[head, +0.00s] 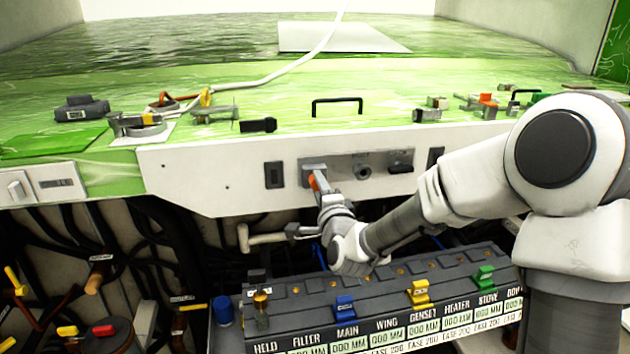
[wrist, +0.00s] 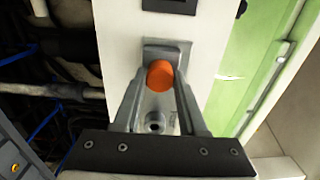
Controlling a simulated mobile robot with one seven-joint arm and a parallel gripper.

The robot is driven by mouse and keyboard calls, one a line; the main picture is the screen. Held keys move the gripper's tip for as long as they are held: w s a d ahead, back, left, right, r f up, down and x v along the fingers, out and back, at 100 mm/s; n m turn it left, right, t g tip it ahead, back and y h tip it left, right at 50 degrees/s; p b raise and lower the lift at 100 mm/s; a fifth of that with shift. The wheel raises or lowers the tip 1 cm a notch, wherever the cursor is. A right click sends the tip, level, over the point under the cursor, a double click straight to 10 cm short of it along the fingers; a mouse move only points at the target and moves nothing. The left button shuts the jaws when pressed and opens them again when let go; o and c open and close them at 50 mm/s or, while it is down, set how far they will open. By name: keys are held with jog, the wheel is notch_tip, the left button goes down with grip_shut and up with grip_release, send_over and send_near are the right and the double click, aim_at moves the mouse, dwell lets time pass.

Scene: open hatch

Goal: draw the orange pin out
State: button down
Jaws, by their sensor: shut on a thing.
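The orange pin (wrist: 160,75) shows its round orange head in the wrist view, in front of a grey bracket on a white panel. In the head view the pin (head: 313,183) is a small orange patch just below the grey bracket (head: 312,164). My gripper (wrist: 161,82) has one finger on each side of the orange head and is shut on it. In the head view my gripper (head: 320,182) reaches up to the panel from the lower right and partly covers the pin. How far the pin sits in the bracket is hidden.
The white panel (head: 225,180) carries a grey plate with sockets (head: 362,172) right of the pin. Below stands a dark labelled block (head: 380,290) with coloured clips. Dark hoses (head: 130,240) fill the left. A pale pipe (head: 265,238) runs just left of my gripper.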

jog(key=shift+s+d, duration=0.2)
jog(key=shift+s, duration=0.5)
jog(key=shift+b+v, duration=0.45)
jog(key=shift+v, duration=1)
